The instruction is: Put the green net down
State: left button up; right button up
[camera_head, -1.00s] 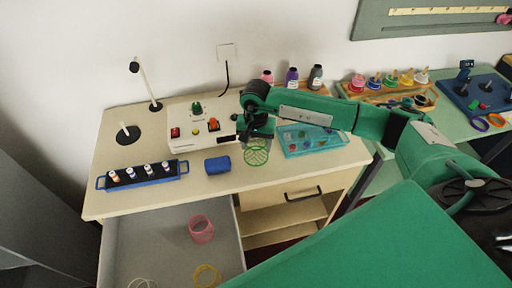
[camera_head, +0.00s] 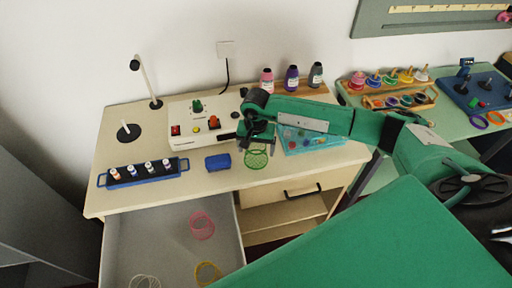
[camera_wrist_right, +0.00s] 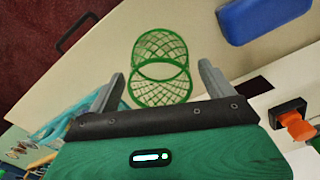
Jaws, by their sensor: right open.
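The green net (camera_head: 257,159) is a small open mesh cylinder. It stands on the cream counter top (camera_head: 215,187) near its front edge, between the blue block and the teal tray. In the right wrist view the net (camera_wrist_right: 161,71) lies between and beyond the two grey fingers. My right gripper (camera_head: 258,143) is directly above and behind the net in the head view. In the wrist view its fingers (camera_wrist_right: 158,85) are spread wide, with visible gaps on both sides of the net. My left gripper is not in view.
A blue block (camera_head: 217,162) is left of the net, and a teal tray (camera_head: 312,142) of small items is right. A white box with coloured buttons (camera_head: 187,128) stands behind. An open drawer (camera_head: 165,245) below holds a pink net (camera_head: 202,225) and a yellow ring-like net (camera_head: 207,272).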

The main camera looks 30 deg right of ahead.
jog(key=shift+r, duration=0.15)
jog(key=shift+w+r, duration=0.1)
jog(key=shift+r, duration=0.2)
notch_tip(320, 180, up, 11)
jog(key=b, duration=0.3)
jog(key=shift+r, duration=0.15)
